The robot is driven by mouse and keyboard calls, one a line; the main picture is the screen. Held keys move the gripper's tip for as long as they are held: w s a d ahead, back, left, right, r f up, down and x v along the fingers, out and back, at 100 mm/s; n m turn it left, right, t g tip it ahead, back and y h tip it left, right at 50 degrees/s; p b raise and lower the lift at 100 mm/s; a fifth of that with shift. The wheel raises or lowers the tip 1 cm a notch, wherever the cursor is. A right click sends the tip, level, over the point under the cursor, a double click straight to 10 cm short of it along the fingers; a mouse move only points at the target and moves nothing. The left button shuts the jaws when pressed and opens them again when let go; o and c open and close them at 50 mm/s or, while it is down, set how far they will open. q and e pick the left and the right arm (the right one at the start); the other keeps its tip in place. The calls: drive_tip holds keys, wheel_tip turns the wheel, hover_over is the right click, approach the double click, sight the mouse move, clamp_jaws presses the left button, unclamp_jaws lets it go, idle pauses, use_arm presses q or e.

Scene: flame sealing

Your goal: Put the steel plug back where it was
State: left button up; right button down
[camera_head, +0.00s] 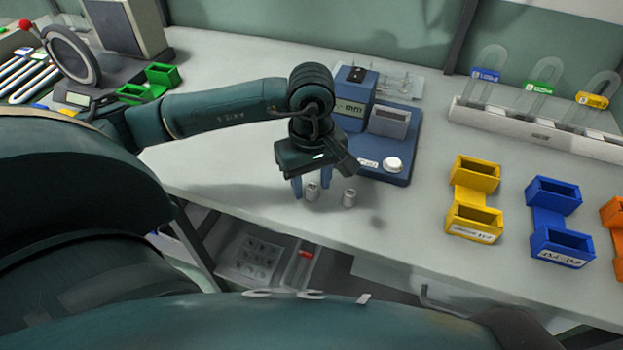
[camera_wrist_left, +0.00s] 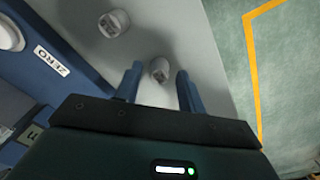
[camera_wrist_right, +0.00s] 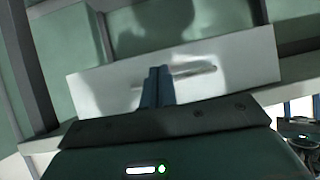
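Two small steel plugs stand on the pale bench. The left one (camera_head: 312,193) is at my left gripper (camera_head: 311,187); the other (camera_head: 349,198) stands a little to its right. In the left wrist view, my open fingers (camera_wrist_left: 160,78) are spread on either side of one plug (camera_wrist_left: 158,71), with visible gaps to it. The second plug (camera_wrist_left: 114,23) stands outside the fingers. I cannot tell how far the fingers are down around the plug. My right gripper (camera_wrist_right: 158,88) is shut with its fingers together, and nothing shows between them; it is out of the head view.
Right behind the plugs is a blue measuring device (camera_head: 398,160) with a display and a white round button (camera_head: 393,165). Yellow (camera_head: 474,198), blue (camera_head: 553,222) and orange (camera_head: 616,215) bins stand to the right. A rack (camera_head: 540,128) with tagged loops is at the back right.

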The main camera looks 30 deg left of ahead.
sight(311, 186)
use_arm(q)
drive_tip(key=shift+r, duration=0.1)
use_arm(e)
drive_tip(key=shift+r, duration=0.1)
use_arm(q)
drive_tip(key=shift+r+p, duration=0.25)
drive_tip(key=shift+p, duration=0.15)
wheel_tip(311, 186, up, 12)
drive_tip(key=b, duration=0.1)
drive_tip(key=shift+f, duration=0.2)
use_arm(e)
drive_tip(key=shift+a+r, duration=0.1)
drive_tip(key=shift+a, duration=0.1)
drive_tip(key=shift+f, duration=0.25)
